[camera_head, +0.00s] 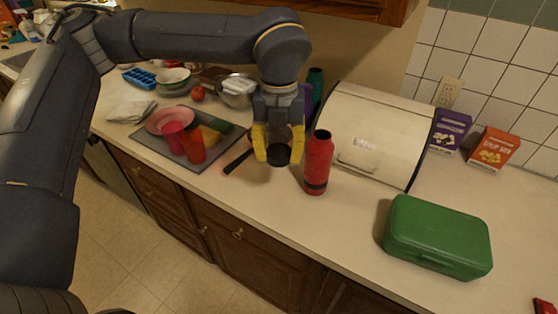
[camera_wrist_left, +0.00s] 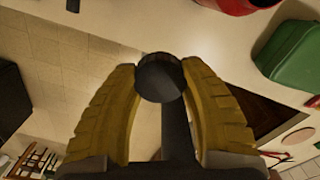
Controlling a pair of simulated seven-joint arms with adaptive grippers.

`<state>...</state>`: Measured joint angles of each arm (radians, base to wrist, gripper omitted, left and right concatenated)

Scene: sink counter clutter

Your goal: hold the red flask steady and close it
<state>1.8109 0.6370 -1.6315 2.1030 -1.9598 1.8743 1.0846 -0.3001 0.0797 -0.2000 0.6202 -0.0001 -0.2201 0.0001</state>
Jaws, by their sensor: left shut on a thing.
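The red flask (camera_head: 317,165) stands upright on the counter, in front of the cream bread box. It has a dark band near its base, and I cannot tell clearly what is on its top. Part of it shows at the top edge of the left wrist view (camera_wrist_left: 238,4). My left gripper (camera_head: 276,156), with yellow fingers, is shut on a round black cap (camera_head: 279,154), just left of the flask and apart from it. The cap also shows between the fingertips in the left wrist view (camera_wrist_left: 160,77). My right gripper is not in view.
A green box (camera_head: 437,237) stands right of the flask. The bread box (camera_head: 372,130) is behind it. A grey mat (camera_head: 150,140) with red cups (camera_head: 193,147) lies to the left. A black handle (camera_head: 237,162) lies near my left gripper. The front counter is clear between flask and green box.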

